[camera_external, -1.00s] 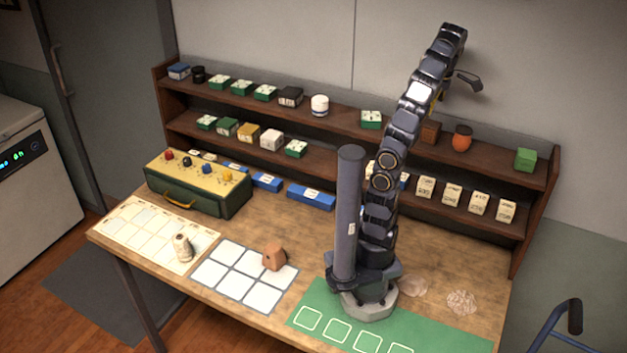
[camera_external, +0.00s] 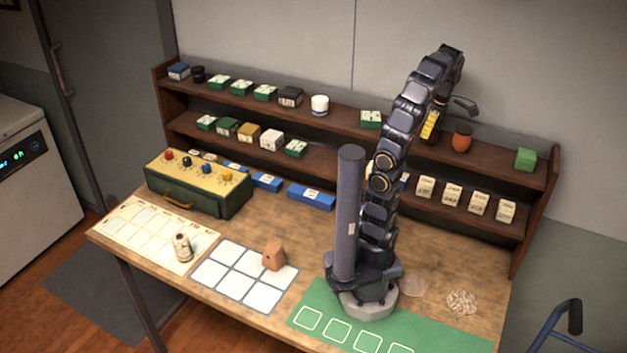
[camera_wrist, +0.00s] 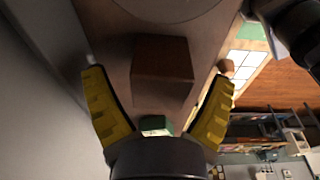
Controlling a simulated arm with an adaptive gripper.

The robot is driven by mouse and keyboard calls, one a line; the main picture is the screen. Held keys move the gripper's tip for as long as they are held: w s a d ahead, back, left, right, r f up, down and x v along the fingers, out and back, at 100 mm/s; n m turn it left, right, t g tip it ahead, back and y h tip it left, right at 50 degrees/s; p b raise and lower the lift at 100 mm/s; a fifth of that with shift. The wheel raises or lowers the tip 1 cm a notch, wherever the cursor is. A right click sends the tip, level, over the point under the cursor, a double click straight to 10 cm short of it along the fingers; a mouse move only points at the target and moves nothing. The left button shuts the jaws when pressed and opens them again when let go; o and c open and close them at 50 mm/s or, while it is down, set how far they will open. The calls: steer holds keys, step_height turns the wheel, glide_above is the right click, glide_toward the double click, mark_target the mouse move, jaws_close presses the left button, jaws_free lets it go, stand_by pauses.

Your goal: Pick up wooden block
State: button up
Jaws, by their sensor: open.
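A plain brown wooden block (camera_wrist: 163,62) shows in the wrist view, between and ahead of the yellow fingers of my gripper (camera_wrist: 157,74). The fingers are spread wide, with a clear gap on each side of the block. In the external view my gripper (camera_external: 432,124) is at the upper shelf, right of the middle, and mostly hides the block there. I cannot tell the distance between fingertips and block. A second, smaller brown block (camera_external: 274,257) with a dark hole sits on the white card grid on the table; it also shows in the wrist view (camera_wrist: 226,68).
An orange-red jar (camera_external: 462,139) stands on the upper shelf just right of my gripper. A green-and-white box (camera_external: 371,119) stands to its left, and a green box (camera_external: 526,159) at the far right. Small cream boxes (camera_external: 453,193) line the lower shelf beneath.

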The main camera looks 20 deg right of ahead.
steer(key=shift+f, duration=0.2)
steer(key=shift+c, duration=0.2)
steer(key=c, duration=1.1)
steer(key=shift+c, duration=0.2)
steer(key=shift+r, duration=0.15)
